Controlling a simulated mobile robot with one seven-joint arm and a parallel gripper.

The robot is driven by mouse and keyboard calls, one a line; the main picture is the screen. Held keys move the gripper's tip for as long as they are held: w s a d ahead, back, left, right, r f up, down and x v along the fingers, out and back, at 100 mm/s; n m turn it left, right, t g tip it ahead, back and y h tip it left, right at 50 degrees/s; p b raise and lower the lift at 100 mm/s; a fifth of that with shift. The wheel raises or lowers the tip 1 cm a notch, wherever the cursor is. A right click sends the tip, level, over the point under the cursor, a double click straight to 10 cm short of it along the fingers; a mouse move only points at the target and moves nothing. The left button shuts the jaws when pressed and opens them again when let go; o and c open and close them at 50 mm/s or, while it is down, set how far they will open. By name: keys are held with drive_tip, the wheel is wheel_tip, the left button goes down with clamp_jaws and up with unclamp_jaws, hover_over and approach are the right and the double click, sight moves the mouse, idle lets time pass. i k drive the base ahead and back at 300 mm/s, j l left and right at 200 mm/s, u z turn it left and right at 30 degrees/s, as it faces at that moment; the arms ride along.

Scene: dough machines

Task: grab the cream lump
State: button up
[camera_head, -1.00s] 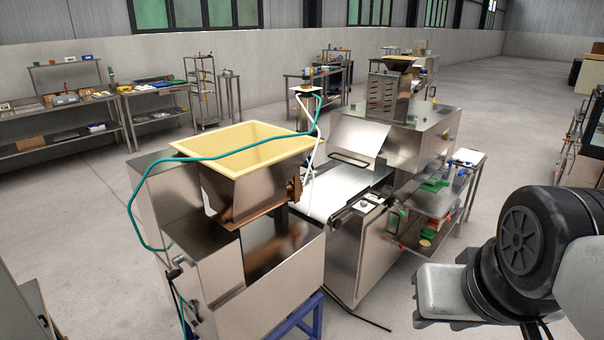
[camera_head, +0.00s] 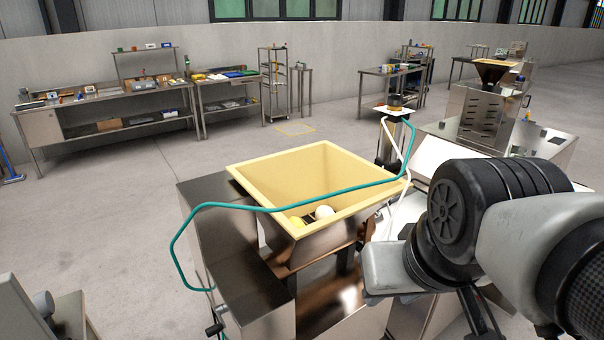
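A cream lump (camera_head: 324,212), pale and rounded, lies inside the yellow-rimmed hopper (camera_head: 359,158) of the near dough machine. A yellow lump (camera_head: 297,221) lies just left of it, close to the hopper's near wall. The near wall hides the lower part of both lumps. My arm's dark and grey links fill the lower right, to the right of the hopper and apart from the cream lump in the picture. My gripper's fingers do not show.
A second machine (camera_head: 487,112) is behind my arm.

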sight(322, 211)
drive_tip(key=z, duration=10.45)
drive_tip(key=i+l+z, duration=0.1)
drive_tip(key=l+z, duration=0.4)
drive_tip(key=l, duration=1)
drive_tip(key=i+l, duration=0.1)
drive_tip(key=l, duration=0.45)
